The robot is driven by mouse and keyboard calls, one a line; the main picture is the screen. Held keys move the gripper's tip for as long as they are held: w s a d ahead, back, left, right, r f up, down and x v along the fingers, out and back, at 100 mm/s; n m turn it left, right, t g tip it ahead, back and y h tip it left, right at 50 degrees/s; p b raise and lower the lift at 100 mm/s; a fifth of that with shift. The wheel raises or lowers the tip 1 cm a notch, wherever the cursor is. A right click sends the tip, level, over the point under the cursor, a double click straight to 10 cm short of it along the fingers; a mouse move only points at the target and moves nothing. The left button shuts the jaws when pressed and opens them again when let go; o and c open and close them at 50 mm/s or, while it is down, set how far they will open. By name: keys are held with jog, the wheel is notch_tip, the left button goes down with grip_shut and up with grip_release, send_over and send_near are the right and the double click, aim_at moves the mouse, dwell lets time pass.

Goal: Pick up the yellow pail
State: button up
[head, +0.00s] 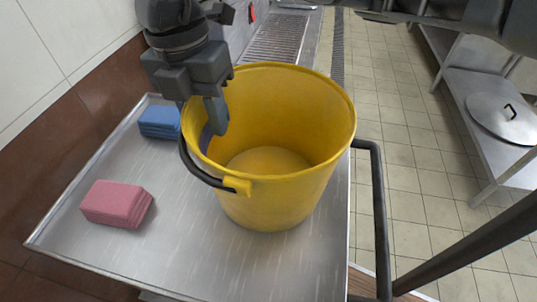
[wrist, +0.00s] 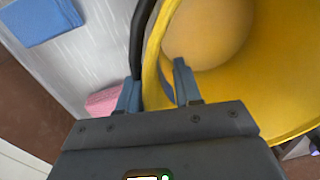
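The yellow pail (head: 275,200) stands upright and empty on a metal-topped cart. Its dark handle (head: 203,176) hangs down on the left side, near the rim. My gripper (head: 198,118) is at the pail's left rim, pointing down. In the wrist view, my gripper (wrist: 156,78) is open and straddles the pail's wall (wrist: 152,75): one finger is inside the pail, the other outside, beside the handle (wrist: 138,45). A gap shows between the inner finger and the wall. The outer finger is mostly hidden in the head view.
A round lid (head: 503,118) lies on a shelf at right. A tiled wall is close at left.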

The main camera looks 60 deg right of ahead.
grip_shut()
dwell(1.4)
